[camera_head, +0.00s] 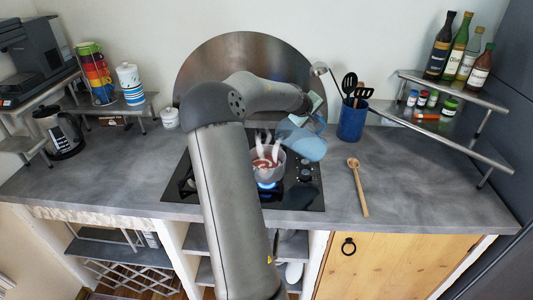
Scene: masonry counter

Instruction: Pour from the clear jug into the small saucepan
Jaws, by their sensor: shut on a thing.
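The clear jug (302,143) looks bluish and see-through. It is tilted, with its lower left part close above the right side of the small saucepan (268,176). My gripper (316,108) is shut on the jug near its upper right; the fingers are small and partly hidden, so the exact grip is hard to see. The saucepan stands on the black hob over a blue flame. It holds something reddish-brown, with pale wisps above it. I cannot make out a stream of liquid from the jug.
My arm crosses the middle and hides part of the hob (312,190). A blue utensil pot (352,122) stands right of the jug. A wooden spoon (359,187) lies on the counter. Bottles (458,50) stand on a right-hand rack. The right counter is mostly clear.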

